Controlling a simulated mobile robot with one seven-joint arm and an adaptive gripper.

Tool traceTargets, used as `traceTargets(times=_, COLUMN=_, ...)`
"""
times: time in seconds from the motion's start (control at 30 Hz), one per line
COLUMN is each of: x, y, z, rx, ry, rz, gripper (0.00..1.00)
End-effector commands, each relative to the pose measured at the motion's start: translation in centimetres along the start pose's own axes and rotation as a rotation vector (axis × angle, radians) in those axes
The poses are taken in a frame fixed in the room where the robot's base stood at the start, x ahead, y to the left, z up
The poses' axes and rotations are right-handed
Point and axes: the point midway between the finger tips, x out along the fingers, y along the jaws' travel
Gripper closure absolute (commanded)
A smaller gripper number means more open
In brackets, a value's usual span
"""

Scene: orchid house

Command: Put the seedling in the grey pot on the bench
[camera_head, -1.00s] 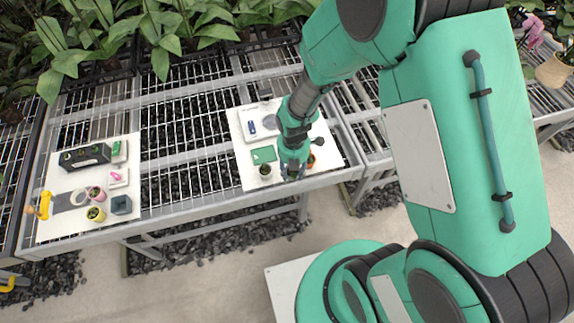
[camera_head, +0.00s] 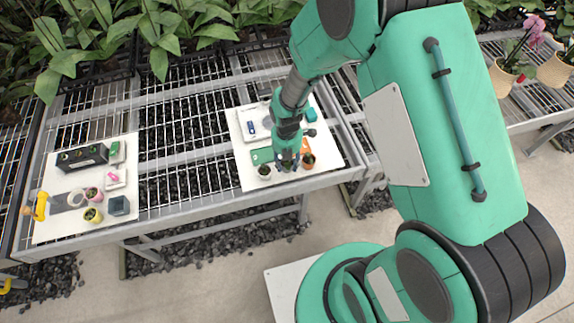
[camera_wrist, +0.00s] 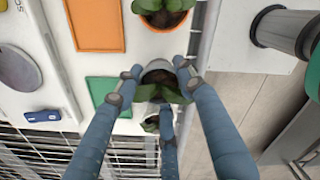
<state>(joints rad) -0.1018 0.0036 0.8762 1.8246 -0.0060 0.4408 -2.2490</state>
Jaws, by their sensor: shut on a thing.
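My gripper (camera_wrist: 158,92) has blue-grey fingers. In the wrist view they are closed around a small pale grey pot (camera_wrist: 157,65) with dark soil and a green seedling (camera_wrist: 176,96). Whether this pot touches the surface I cannot tell. In the head view my gripper (camera_head: 286,163) is over the front of the right white board (camera_head: 328,165), and the held pot is mostly hidden. A second small potted seedling (camera_wrist: 150,122) is close beside it, partly behind a finger; it also shows in the head view (camera_head: 264,170).
An orange pot (camera_wrist: 165,20) with a plant is on the other side. Green (camera_wrist: 106,94) and orange mats (camera_wrist: 95,25) lie beside the pots. The bench's metal front rail (camera_head: 200,210) is close. The left board (camera_head: 60,225) holds several pots, including a grey square one (camera_head: 119,206).

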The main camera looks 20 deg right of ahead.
Motion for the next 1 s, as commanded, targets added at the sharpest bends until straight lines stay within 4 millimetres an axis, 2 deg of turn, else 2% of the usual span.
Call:
traceTargets(times=0.03, x=0.8, y=0.0, z=0.0, rx=0.000, ry=0.000, rz=0.000, gripper=0.89)
traceTargets(times=0.13, x=1.4, y=0.0, z=0.0, rx=0.000, ry=0.000, rz=0.001, gripper=0.89)
traceTargets(times=0.6, x=1.8, y=0.0, z=0.0, rx=0.000, ry=0.000, rz=0.000, gripper=0.89)
traceTargets(times=0.63, x=1.9, y=0.0, z=0.0, rx=0.000, ry=0.000, rz=0.000, gripper=0.59)
traceTargets(times=0.7, x=1.8, y=0.0, z=0.0, rx=0.000, ry=0.000, rz=0.001, gripper=0.46)
traceTargets(times=0.73, x=1.8, y=0.0, z=0.0, rx=0.000, ry=0.000, rz=0.001, gripper=0.43)
traceTargets(times=1.0, x=1.8, y=0.0, z=0.0, rx=0.000, ry=-0.001, rz=0.001, gripper=0.43)
